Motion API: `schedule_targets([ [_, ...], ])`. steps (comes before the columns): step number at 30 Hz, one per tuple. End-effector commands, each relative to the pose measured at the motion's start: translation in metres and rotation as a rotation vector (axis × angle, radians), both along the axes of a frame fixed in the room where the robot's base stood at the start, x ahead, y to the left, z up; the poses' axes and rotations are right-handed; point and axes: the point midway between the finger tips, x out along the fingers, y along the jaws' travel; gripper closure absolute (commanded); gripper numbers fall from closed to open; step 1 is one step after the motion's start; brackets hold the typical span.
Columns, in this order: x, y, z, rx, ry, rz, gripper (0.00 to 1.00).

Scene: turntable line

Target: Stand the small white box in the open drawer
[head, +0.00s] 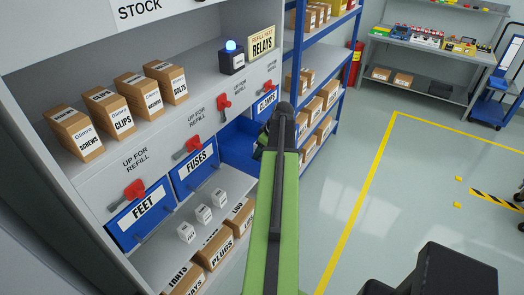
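Three small white boxes stand in a row on the grey shelf below the drawers: a front one (186,232), a middle one (203,213) and a back one (219,197). Their labels are too small to read surely. A blue drawer (238,146) is pulled out right of the FUSES drawer (195,171); my green arm covers part of it, and I cannot see all of its inside. My gripper (259,148) is mostly hidden behind my arm, near the open drawer's right side. I cannot see its fingertips or whether it holds anything.
The FEET drawer (143,218) and CLAMPS drawer (265,104) look shut. Red levers (224,101) sit above the drawers. Brown cartons (74,132) and a blue-lit beacon (231,57) stand on the upper shelf. A blue rack (345,45) stands beyond.

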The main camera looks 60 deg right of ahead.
Motion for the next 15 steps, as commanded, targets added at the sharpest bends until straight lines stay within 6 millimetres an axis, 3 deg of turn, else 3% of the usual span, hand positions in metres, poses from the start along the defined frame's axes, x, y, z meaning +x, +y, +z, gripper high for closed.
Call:
schedule_targets([
  [3,0.0002,0.0001,0.0004,0.0,0.0,0.0,0.29],
  [15,0.0006,0.0005,0.0069,0.0,0.0,0.001,0.29],
])
